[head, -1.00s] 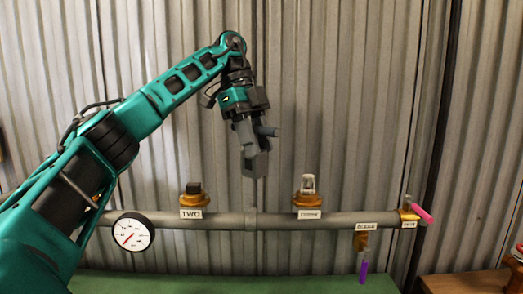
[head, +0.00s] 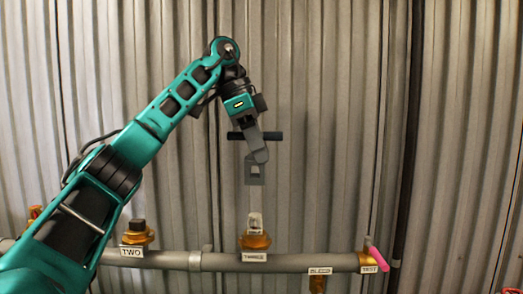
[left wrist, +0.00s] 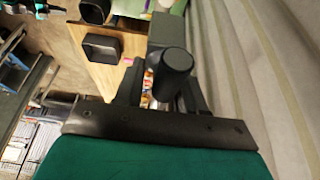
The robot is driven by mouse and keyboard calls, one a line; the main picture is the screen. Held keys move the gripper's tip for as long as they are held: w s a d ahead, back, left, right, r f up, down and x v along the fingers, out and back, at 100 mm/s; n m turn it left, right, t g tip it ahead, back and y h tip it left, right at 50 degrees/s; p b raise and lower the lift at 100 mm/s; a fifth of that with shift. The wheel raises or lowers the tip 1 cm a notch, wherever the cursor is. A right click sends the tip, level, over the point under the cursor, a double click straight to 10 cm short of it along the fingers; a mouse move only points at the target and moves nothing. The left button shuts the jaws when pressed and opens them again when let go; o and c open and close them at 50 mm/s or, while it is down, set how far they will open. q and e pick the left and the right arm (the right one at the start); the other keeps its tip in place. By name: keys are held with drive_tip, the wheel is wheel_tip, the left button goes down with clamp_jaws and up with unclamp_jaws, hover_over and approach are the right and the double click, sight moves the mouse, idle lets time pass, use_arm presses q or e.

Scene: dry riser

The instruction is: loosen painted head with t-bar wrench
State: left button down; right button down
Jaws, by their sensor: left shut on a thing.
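My left gripper (head: 252,128) is shut on the dark crossbar of the T-bar wrench (head: 255,171). The wrench hangs down as a grey shank with a square opening at its lower end. In the left wrist view the round end of the wrench's bar (left wrist: 174,66) shows between my fingers. A pale, whitish head (head: 255,221), which seems to be the painted one, stands on a brass fitting on the pipe. My right gripper is not in view.
The grey pipe (head: 220,262) runs across the bottom. A dark head (head: 137,225) stands on the fitting labelled TWO, left of the pale one. A pink handle (head: 377,257) is at the TEST fitting on the right. A corrugated metal wall (head: 310,130) stands behind.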

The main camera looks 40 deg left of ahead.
use_arm(q)
drive_tip(key=shift+s, duration=0.1)
drive_tip(key=shift+f, duration=0.1)
drive_tip(key=b, duration=0.4)
hover_over(258, 214)
drive_tip(key=shift+f, duration=2.65)
drive_tip(key=shift+p, duration=0.8)
drive_tip(key=shift+f+b, duration=1.7)
drive_tip(key=shift+f, duration=1)
